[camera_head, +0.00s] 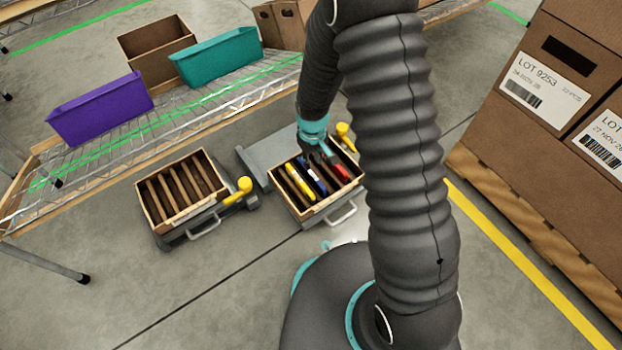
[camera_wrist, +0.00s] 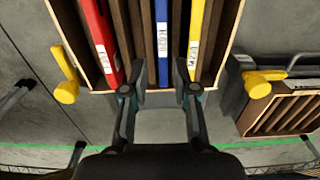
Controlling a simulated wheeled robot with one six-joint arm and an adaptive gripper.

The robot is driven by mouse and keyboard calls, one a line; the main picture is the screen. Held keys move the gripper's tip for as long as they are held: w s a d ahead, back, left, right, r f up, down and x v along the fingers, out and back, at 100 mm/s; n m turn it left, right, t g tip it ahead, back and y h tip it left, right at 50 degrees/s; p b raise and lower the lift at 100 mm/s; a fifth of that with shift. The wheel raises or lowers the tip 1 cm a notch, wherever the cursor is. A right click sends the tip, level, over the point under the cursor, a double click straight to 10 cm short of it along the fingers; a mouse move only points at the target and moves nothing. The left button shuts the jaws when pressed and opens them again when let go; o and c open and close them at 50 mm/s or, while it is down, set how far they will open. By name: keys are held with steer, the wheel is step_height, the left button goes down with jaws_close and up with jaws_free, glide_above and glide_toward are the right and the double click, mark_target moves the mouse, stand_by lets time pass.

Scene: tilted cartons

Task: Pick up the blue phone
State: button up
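The blue phone (camera_head: 314,180) stands in a slot of the tilted wooden carton (camera_head: 318,209), between a yellow phone (camera_head: 299,183) and a red phone (camera_head: 341,172). In the wrist view the blue phone (camera_wrist: 162,30) has a white label, with the red phone (camera_wrist: 97,30) to its left and the yellow phone (camera_wrist: 195,30) to its right. My gripper (camera_wrist: 161,84) is open, one finger to each side of the blue phone's near end. I cannot tell any contact. In the head view my gripper (camera_head: 320,154) is over the carton's far part, its fingertips partly unclear.
A second carton (camera_head: 180,193) with empty-looking slots stands to the left. Yellow knobs (camera_head: 244,184) sit beside the cartons. A wire shelf holds a purple bin (camera_head: 100,108) and a teal bin (camera_head: 216,56). Large boxes (camera_head: 560,75) stand on a pallet at right.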

mark_target(311, 172)
steer(key=shift+a+f+b, duration=0.15)
steer(key=shift+f+b, duration=0.2)
steer(key=shift+f, duration=1.6)
steer(key=shift+a+f+b, duration=0.1)
steer(key=shift+f+b, duration=0.25)
steer(key=shift+f, duration=1.6)
jaws_close()
